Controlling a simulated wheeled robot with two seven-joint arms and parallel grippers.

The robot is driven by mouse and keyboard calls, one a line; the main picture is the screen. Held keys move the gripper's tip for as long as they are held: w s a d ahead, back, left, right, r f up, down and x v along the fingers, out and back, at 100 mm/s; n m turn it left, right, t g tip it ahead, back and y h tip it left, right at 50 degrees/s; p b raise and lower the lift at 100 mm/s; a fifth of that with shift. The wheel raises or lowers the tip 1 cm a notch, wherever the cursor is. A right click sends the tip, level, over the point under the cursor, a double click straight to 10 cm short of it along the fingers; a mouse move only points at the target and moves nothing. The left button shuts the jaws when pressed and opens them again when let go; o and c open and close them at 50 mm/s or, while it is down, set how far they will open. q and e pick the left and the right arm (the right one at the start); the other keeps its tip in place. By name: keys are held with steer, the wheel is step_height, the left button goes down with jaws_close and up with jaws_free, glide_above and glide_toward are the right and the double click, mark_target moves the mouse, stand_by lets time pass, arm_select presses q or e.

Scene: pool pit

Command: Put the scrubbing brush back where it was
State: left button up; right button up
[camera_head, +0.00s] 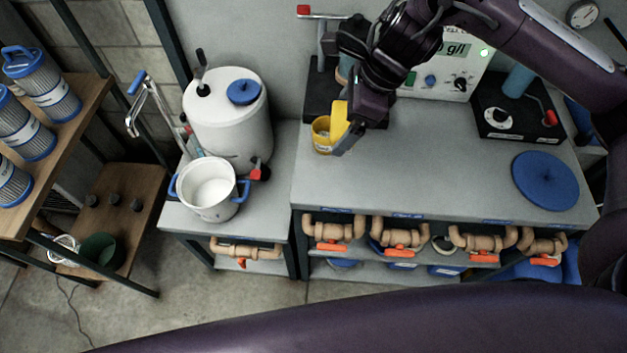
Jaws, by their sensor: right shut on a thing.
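My right gripper (346,138) reaches down from the upper right over the back left part of the long grey bench. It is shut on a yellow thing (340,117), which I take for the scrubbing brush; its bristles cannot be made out. A round yellow cup-like thing (318,131) with a pale inside shows just left of the fingers. I cannot tell whether it touches the held yellow thing or is part of it. The gripper hides some of both. My left gripper is not in view.
A black stand (318,92) is close behind the gripper. A white control box (455,80) and blue disc (545,181) are to the right. The bench middle (440,160) is clear. A white bucket (209,190) and lidded tank (228,125) stand on the left bench.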

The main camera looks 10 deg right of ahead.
step_height(320, 180, down, 6)
steer(key=b, duration=0.2)
glide_above(332, 185)
steer(key=d, duration=0.1)
steer(key=f, duration=0.9)
steer(key=shift+s+d, duration=0.15)
steer(key=shift+s, duration=0.05)
step_height(332, 185, down, 4)
steer(key=shift+f+p, duration=0.1)
steer(key=shift+p, duration=0.4)
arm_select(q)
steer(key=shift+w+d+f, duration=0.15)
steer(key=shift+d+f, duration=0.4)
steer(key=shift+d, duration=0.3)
arm_select(e)
steer(key=shift+f+b, duration=0.3)
steer(key=shift+b, duration=0.05)
steer(key=o, duration=0.7)
steer(key=shift+r, duration=0.1)
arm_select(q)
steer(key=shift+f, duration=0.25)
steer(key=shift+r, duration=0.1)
arm_select(e)
steer(key=shift+r, duration=0.1)
